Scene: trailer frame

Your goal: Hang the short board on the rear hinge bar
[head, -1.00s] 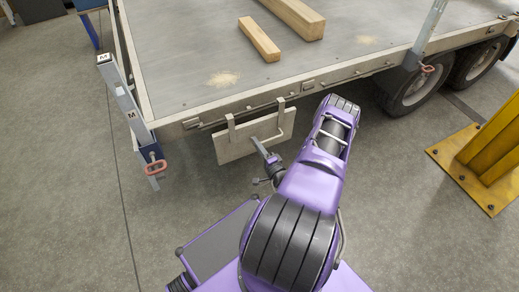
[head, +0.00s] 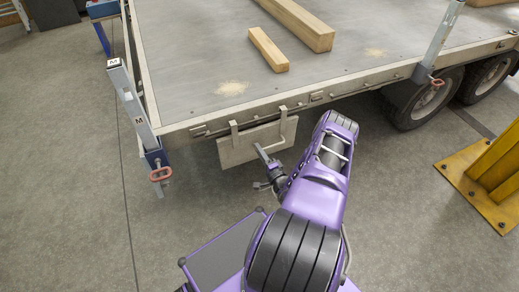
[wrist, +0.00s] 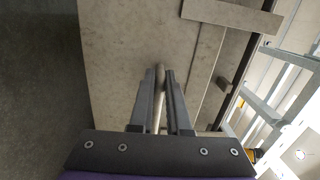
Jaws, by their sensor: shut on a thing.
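The short board (head: 240,152) is a pale grey-beige panel with two hook straps, upright against the trailer's near edge. Its left hook (head: 234,131) and right hook (head: 283,116) reach up to the rear hinge bar (head: 262,116), a thin rod along that edge. I cannot tell whether the hooks sit over the bar. My gripper (head: 260,150) is at the front of the board, its fingers closed on the board's handle. In the wrist view the fingers clasp a thin rod-like handle (wrist: 160,78) standing out from the board (wrist: 120,45), which fills much of the view.
The trailer bed (head: 190,65) carries a short wooden block (head: 268,50) and a longer beam (head: 297,24). Corner posts stand at left (head: 133,105) and right (head: 441,38). A yellow post (head: 495,165) on a base stands at right.

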